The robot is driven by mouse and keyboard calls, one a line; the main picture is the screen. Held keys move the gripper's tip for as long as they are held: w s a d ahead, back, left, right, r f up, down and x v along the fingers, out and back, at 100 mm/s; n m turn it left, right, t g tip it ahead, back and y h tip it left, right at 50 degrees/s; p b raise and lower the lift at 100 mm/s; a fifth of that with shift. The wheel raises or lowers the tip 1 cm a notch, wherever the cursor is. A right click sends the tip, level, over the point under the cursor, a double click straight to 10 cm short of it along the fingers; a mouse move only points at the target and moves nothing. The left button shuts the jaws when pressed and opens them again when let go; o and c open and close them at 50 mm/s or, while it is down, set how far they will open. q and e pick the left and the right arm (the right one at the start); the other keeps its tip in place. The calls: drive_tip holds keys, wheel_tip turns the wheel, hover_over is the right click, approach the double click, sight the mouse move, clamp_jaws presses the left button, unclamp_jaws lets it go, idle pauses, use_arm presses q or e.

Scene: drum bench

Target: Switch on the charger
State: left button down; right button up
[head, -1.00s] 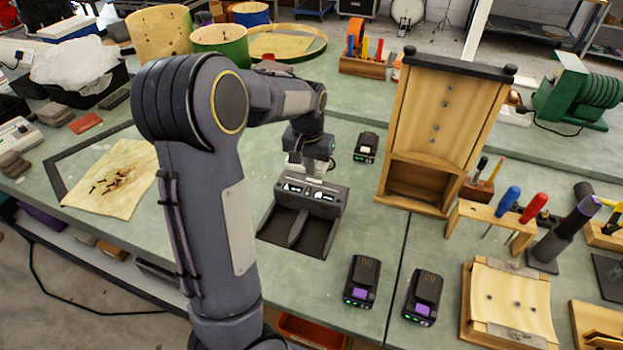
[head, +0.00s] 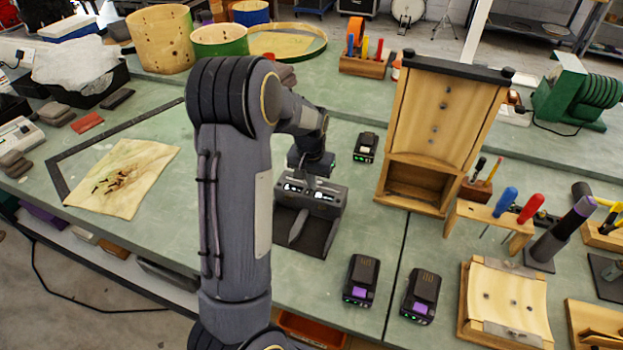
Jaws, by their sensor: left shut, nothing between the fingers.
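The charger (head: 328,199) is a dark grey unit with two empty front bays and small light-coloured panels on its raised back part. It stands on the green bench near the middle of the head view. My left gripper (head: 309,179) is shut and empty, pointing down at the top rear of the charger. Its fingertips are small and partly hidden, so I cannot tell whether they touch the charger. I cannot make out a switch. My right gripper is not in view.
One battery pack (head: 366,147) stands behind the charger. Two more, a left one (head: 361,279) and a right one (head: 420,296), stand at the front. A wooden cabinet-like frame (head: 447,115) rises to the right. A stained cloth (head: 126,178) lies on the left.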

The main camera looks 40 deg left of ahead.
use_arm(q)
drive_tip(key=shift+s, duration=0.25)
drive_tip(key=shift+s+d+r, duration=0.15)
drive_tip(key=shift+s+d, duration=0.1)
drive_tip(key=shift+s, duration=0.35)
drive_tip(key=r+p, duration=0.2)
drive_tip(key=r, duration=0.1)
drive_tip(key=r+p, duration=0.1)
drive_tip(key=r, duration=0.1)
drive_tip(key=shift+w+a, duration=0.15)
drive_tip(key=shift+w, duration=0.25)
wheel_tip(320, 180, up, 9)
drive_tip(key=w+b, duration=0.1)
drive_tip(key=shift+a, duration=0.15)
drive_tip(key=shift+f, duration=0.1)
